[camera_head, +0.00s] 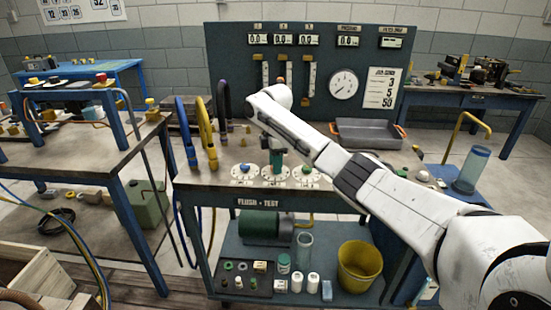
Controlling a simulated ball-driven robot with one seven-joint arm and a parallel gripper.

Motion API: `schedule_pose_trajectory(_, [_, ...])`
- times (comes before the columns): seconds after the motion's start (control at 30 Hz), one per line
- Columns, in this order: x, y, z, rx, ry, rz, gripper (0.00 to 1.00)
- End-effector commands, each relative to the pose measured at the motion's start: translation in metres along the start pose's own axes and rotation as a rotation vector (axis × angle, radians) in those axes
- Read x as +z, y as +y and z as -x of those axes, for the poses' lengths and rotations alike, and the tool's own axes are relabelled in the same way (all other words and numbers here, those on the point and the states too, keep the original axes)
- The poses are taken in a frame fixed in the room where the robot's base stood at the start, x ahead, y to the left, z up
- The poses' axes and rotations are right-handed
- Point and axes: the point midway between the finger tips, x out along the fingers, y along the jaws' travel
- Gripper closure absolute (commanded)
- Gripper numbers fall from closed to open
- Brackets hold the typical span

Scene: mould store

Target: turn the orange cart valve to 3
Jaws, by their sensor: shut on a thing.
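The flush-test cart (330,200) stands in front of me with three white dials in a row near its front edge. The left dial has a blue knob (244,168) and the right dial has a green knob (306,169). My gripper (276,168) points down onto the middle dial (275,180), shut on the knob there. The gripper covers that knob, so its colour and pointer are hidden; I take it as the orange cart valve, as no orange knob shows on the other dials. The dial numbers are too small to read.
A panel (225,60) with displays, a round gauge (344,84) and a job card (382,88) stands behind. Blue, yellow and black hoses rise left of the dials. A grey tray (372,134) lies behind my arm. A yellow bucket (359,266) stands on the lower shelf.

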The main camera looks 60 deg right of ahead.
Motion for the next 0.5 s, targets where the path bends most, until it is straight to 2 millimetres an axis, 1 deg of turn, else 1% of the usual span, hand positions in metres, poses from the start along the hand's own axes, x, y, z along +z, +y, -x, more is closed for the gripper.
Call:
schedule_pose_trajectory(0.03, [-0.0012,-0.0012,0.0053,-0.005,0.002,-0.034,0.96])
schedule_pose_trajectory(0.07, [-0.0014,-0.0012,0.0056,-0.005,0.001,-0.059,0.96])
schedule_pose_trajectory(0.5, [-0.0013,-0.001,0.0044,-0.005,0.0,-0.473,0.96])
